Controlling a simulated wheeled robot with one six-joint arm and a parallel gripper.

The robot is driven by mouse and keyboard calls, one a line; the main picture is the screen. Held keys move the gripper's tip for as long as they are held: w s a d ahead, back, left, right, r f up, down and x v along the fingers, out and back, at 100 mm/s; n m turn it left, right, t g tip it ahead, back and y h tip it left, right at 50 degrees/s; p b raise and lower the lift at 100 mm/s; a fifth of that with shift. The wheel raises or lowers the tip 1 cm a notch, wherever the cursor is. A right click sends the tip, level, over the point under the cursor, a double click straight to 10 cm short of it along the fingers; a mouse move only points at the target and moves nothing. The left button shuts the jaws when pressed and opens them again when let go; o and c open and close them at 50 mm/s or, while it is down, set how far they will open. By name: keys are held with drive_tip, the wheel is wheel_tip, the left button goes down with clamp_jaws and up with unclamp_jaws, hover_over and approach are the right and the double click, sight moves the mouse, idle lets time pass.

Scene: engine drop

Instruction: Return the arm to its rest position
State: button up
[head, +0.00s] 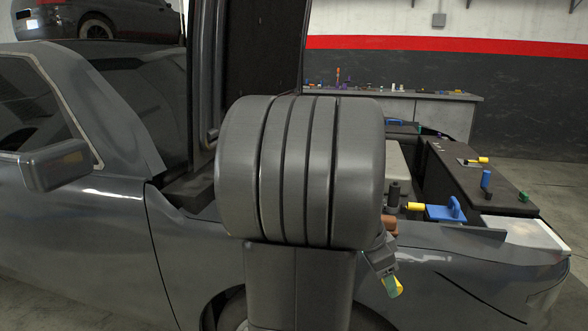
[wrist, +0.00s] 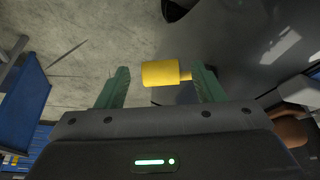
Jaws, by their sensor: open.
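My gripper (head: 388,275) hangs low beside the car's front fender in the head view, just right of my large grey arm joint. In the wrist view its two green fingers (wrist: 160,72) stand apart, so it is open. A yellow cylinder (wrist: 161,74) with a thin stub shows between the fingers. The stub lies close to the right finger in the picture; I cannot tell if they touch. A yellow piece also shows at the gripper's tip in the head view (head: 396,291). Much of my arm hides the gripper's surroundings.
The grey car (head: 95,235) fills the left and front, with its engine bay open at right. A blue handled part (head: 447,211) and another yellow piece (head: 414,206) are in the bay. A workbench (head: 440,109) stands behind. In the wrist view, a blue cart (wrist: 24,98) is at left.

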drive_tip(key=shift+x, duration=0.9)
drive_tip(key=shift+r, duration=0.15)
drive_tip(key=w+p+v, duration=0.1)
drive_tip(key=p+v, duration=0.2)
drive_tip(key=v, duration=1)
drive_tip(key=shift+n, duration=0.4)
drive_tip(key=x, duration=0.4)
drive_tip(key=b+x, duration=0.1)
drive_tip(key=x, duration=0.3)
drive_tip(key=s+b+x, duration=0.1)
drive_tip(key=x, duration=0.4)
drive_tip(key=shift+s+d, duration=0.1)
drive_tip(key=shift+d, duration=0.2)
drive_tip(key=shift+s+d+n+t, duration=0.1)
drive_tip(key=shift+d+n+t, duration=0.1)
drive_tip(key=shift+n+t, duration=0.1)
drive_tip(key=shift+d+n+t+p, duration=0.4)
drive_tip(key=shift+d+n+p, duration=0.05)
drive_tip(key=shift+n+p, duration=0.55)
